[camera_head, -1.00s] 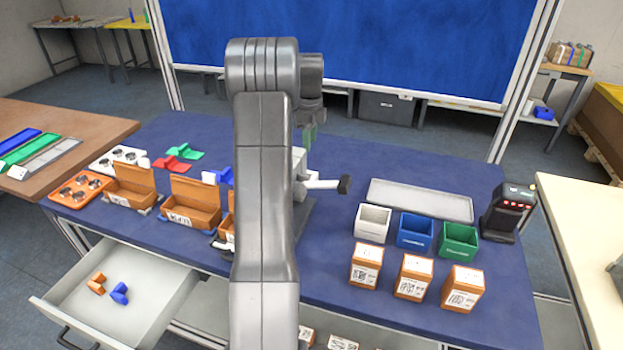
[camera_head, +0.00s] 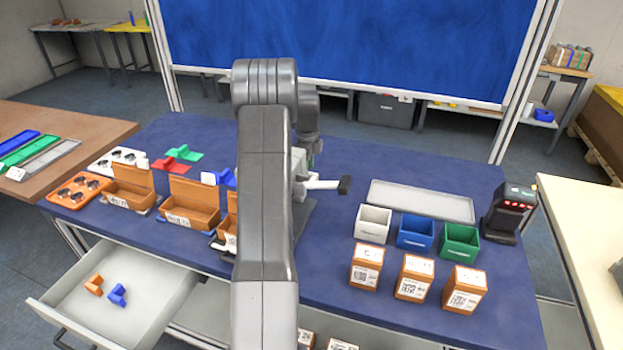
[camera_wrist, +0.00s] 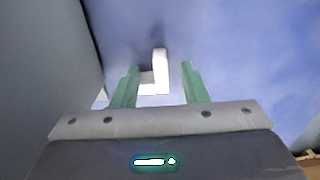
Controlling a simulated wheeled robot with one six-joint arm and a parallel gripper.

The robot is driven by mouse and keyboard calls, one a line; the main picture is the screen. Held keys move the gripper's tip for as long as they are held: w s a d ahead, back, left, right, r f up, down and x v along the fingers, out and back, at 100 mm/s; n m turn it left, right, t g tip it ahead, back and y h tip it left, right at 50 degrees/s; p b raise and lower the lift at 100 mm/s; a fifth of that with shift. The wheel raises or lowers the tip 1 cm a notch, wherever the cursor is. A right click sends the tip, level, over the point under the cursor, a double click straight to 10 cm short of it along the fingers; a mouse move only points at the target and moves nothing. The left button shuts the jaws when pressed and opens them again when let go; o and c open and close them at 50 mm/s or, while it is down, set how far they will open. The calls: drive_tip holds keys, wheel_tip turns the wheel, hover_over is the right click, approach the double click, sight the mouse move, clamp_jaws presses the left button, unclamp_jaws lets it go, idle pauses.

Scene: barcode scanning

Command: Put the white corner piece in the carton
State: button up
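The white corner piece (camera_wrist: 161,72) shows in the wrist view as an L shape on the blue surface. It lies between the two green fingers of my gripper (camera_wrist: 160,66). The fingers are apart, with a clear gap at the right finger; whether the left finger touches the piece I cannot tell. Open brown cartons stand at the left of the blue table: one carton (camera_head: 130,190), a middle carton (camera_head: 190,207), and a third (camera_head: 229,238) partly behind my arm.
An open drawer (camera_head: 150,300) holds an orange corner piece (camera_head: 94,285) and a blue one (camera_head: 118,294). A white lever device (camera_head: 322,185) stands right of my arm. Small bins (camera_head: 415,230), closed boxes (camera_head: 414,277), a grey tray (camera_head: 420,200) and a black scanner (camera_head: 510,212) are at the right.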

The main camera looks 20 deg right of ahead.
drive_tip(key=shift+w+f, duration=0.1)
drive_tip(key=shift+f, duration=1.3)
clamp_jaws()
